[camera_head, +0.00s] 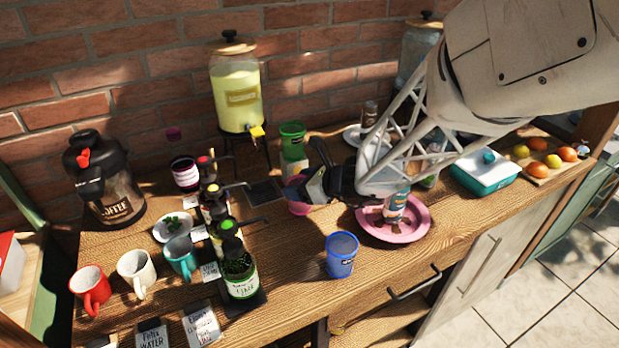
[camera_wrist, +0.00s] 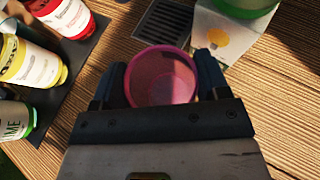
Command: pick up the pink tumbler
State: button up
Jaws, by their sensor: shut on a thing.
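The pink tumbler (camera_wrist: 162,80) is between the two fingers of my gripper (camera_wrist: 160,88) in the wrist view, its open mouth facing the camera. My gripper is shut on it, with a dark finger against each side. In the head view the tumbler (camera_head: 297,207) shows only in part behind my gripper (camera_head: 306,190), near the middle of the wooden table. Its base is hidden, so I cannot tell whether it touches the table.
A blue tumbler (camera_head: 342,254) and a pink plate (camera_head: 424,226) stand nearer the front. Syrup bottles (camera_head: 238,270) stand to the left. Behind are a green tumbler (camera_head: 292,140) on a carton (camera_head: 292,170), a drip tray (camera_head: 264,192) and a yellow drink dispenser (camera_head: 236,90).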

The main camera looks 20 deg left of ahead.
notch_tip(320, 180, up, 9)
jog(key=shift+r, duration=0.2)
dwell(0.3)
dwell(0.6)
